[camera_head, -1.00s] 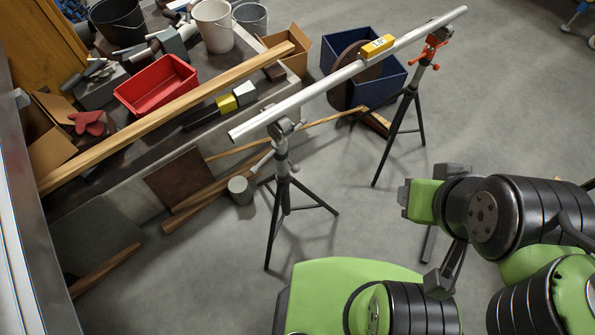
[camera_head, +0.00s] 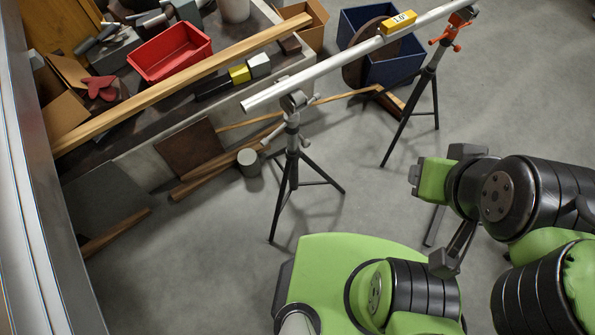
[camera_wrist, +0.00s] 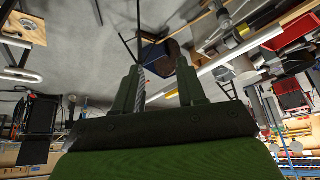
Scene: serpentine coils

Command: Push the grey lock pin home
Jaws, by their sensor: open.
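A silver pipe (camera_head: 345,62) rests across two tripod stands, with a yellow level marked 1.0° (camera_head: 399,22) on it. The left stand (camera_head: 291,150) has a grey head and a small grey knob-like part at its collar. The right stand (camera_head: 429,75) has an orange collar with handles. I cannot tell which small grey part is the lock pin. In the wrist view my gripper (camera_wrist: 158,70) has its two fingers apart with nothing held between them. The pipe also shows beyond the fingers in the wrist view (camera_wrist: 228,55). My gripper is clear of both stands.
A bench at left holds a red tray (camera_head: 168,52) and a long wooden beam (camera_head: 190,80). A grey cylinder (camera_head: 249,162) stands beside the left tripod. Blue bins (camera_head: 393,72) stand behind the pipe. Tripod legs spread over the floor, which is open at right (camera_head: 530,80).

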